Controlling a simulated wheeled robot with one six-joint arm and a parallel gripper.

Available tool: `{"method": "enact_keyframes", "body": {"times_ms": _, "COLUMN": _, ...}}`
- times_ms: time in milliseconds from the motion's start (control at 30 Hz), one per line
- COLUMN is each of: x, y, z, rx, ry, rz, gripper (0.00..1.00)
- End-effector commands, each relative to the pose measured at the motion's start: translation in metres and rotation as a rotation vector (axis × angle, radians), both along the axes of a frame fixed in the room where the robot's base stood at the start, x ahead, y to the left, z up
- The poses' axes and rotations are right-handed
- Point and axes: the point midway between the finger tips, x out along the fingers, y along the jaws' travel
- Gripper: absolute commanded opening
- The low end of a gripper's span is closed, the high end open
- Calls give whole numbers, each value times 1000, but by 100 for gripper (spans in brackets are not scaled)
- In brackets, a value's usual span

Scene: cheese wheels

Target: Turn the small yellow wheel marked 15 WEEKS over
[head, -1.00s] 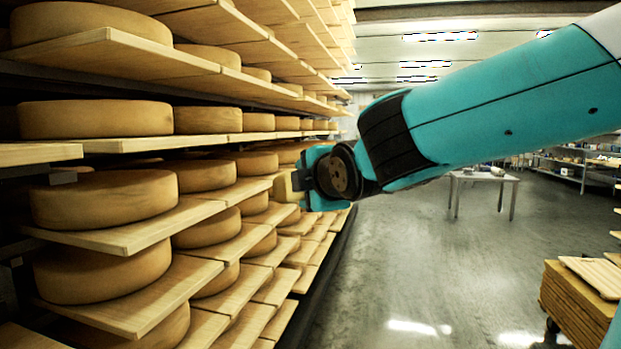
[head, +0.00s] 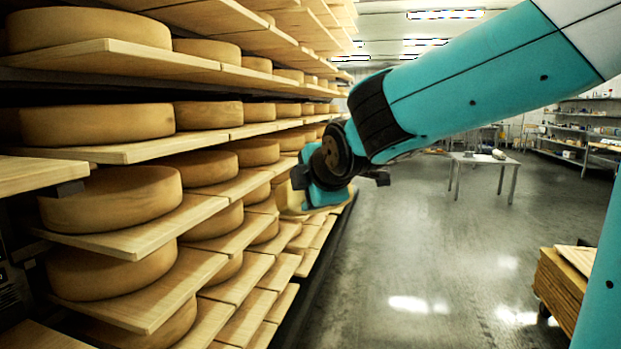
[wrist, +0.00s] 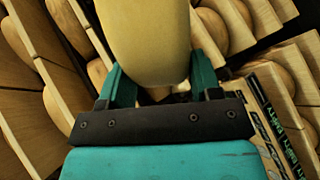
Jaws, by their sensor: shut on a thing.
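My gripper (wrist: 160,78) is shut on a pale yellow wheel (wrist: 146,38), with one finger on each side of it in the wrist view. I see the wheel's smooth rounded side there; its top runs out of the frame, and no marking shows. In the head view, my gripper (head: 328,188) is in front of the shelves at the middle of the picture. A pale yellow part of the wheel (head: 287,198) shows to the left of and below the gripper; the rest is hidden behind it.
Wooden shelf boards (head: 135,228) with large tan cheese wheels (head: 110,200) fill the left side, close to my gripper. The aisle floor (head: 430,260) is clear. A table (head: 482,160) stands farther back, and a wooden stack (head: 565,285) is at the right.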

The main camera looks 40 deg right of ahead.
Motion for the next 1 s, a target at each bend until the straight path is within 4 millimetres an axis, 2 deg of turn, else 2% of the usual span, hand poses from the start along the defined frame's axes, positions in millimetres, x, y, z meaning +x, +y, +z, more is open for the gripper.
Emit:
{"method": "enact_keyframes", "body": {"times_ms": 33, "x": 1, "y": -1, "z": 7, "rx": 1, "ry": 4, "rz": -1, "gripper": 0}}
{"method": "enact_keyframes", "body": {"times_ms": 1000, "x": 11, "y": -3, "z": 18, "rx": 58, "ry": 225, "rz": -1, "gripper": 0}}
